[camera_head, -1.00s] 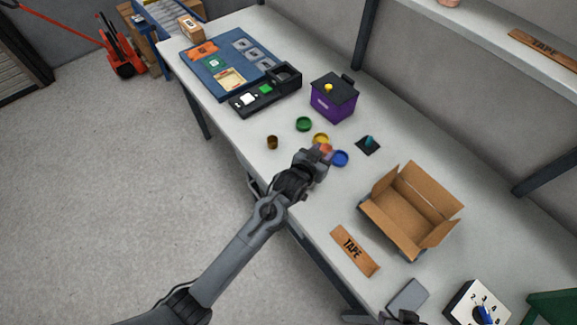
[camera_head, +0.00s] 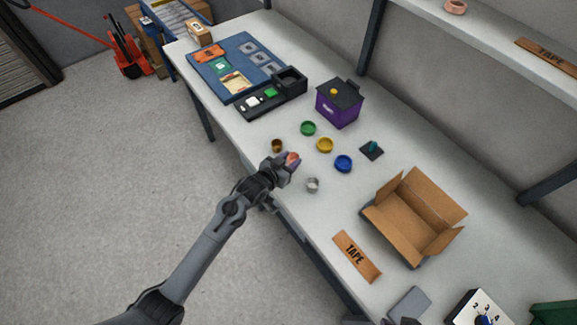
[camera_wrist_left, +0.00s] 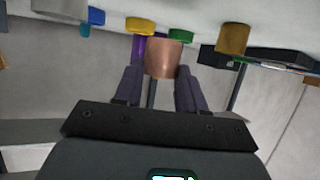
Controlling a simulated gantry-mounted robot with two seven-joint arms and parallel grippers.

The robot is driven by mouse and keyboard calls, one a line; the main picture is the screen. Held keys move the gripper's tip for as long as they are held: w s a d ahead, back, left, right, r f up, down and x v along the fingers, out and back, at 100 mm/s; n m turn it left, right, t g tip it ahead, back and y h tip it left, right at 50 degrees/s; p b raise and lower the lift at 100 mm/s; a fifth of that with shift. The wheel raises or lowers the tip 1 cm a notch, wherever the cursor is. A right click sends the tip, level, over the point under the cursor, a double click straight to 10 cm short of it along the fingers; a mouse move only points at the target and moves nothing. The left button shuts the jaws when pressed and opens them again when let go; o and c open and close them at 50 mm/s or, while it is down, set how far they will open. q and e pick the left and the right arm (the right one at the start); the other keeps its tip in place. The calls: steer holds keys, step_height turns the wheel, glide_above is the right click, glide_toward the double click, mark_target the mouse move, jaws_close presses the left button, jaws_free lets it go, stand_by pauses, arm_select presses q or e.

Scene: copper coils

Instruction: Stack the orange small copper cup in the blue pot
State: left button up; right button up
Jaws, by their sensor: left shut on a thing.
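My left gripper (camera_head: 287,163) is shut on the orange small copper cup (camera_head: 292,158) and holds it near the front edge of the table. In the left wrist view the copper cup (camera_wrist_left: 163,58) sits between the two fingers (camera_wrist_left: 155,88). The blue pot (camera_head: 343,164) stands on the table, to the right of the gripper and apart from it. It also shows small in the left wrist view (camera_wrist_left: 96,17).
A yellow pot (camera_head: 325,145), a green pot (camera_head: 308,128), a brown cup (camera_head: 277,146) and a silver cup (camera_head: 313,185) stand close by. A teal-knobbed black piece (camera_head: 372,150) lies right of the blue pot. A purple box (camera_head: 339,108) and an open carton (camera_head: 412,225) stand farther off.

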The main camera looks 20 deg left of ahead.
arm_select(q)
steer(key=shift+a+f, duration=0.15)
steer(key=shift+f, duration=1.7)
steer(key=shift+f, duration=0.1)
steer(key=shift+f, duration=0.15)
steer(key=o, duration=1)
